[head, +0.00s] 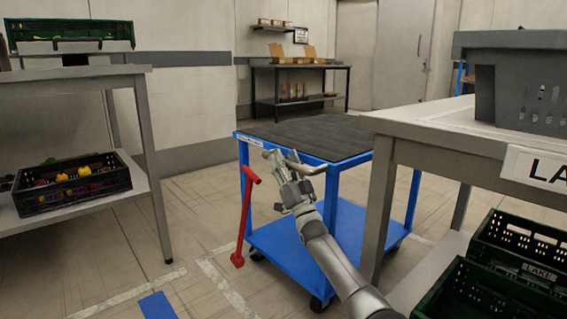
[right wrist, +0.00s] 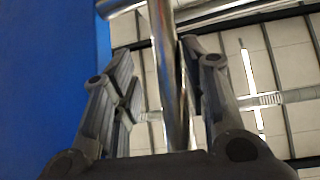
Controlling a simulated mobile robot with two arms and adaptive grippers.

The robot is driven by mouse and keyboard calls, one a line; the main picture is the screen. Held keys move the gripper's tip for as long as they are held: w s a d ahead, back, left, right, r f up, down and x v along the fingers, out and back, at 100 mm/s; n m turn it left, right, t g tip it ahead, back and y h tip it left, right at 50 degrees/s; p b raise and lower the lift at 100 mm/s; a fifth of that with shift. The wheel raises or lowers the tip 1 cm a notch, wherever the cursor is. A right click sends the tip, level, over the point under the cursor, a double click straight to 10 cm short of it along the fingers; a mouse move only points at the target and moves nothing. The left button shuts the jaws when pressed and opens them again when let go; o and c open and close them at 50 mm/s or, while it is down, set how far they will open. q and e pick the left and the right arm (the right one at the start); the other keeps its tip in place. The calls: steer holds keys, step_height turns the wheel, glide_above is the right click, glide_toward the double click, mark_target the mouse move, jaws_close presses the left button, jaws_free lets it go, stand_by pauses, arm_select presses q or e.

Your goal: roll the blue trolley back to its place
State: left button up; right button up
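The blue trolley (head: 345,230) stands on the floor in the middle of the head view, with a dark mat on its top deck and a silver handle (head: 308,168) at its near side. My right gripper (head: 280,170) is at this handle. In the right wrist view a shiny bar (right wrist: 168,80) runs between the two fingers of my right gripper (right wrist: 160,75). The fingers are apart, with a gap on the left of the bar; the right finger is close to it, contact unclear. The trolley's blue side fills the left of that view. My left gripper is out of view.
A red lever (head: 246,215) stands by the trolley's left corner. A grey table (head: 430,145) is close on the right, green crates (head: 515,240) below. A shelf table (head: 80,80) with a black crate (head: 72,190) is left. A blue floor mark (head: 157,306) lies in front.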

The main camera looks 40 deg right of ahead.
steer(key=shift+a+f, duration=0.1)
steer(key=shift+a, duration=0.1)
steer(key=shift+s+f, duration=0.2)
steer(key=v, duration=1.1)
steer(key=shift+s, duration=0.15)
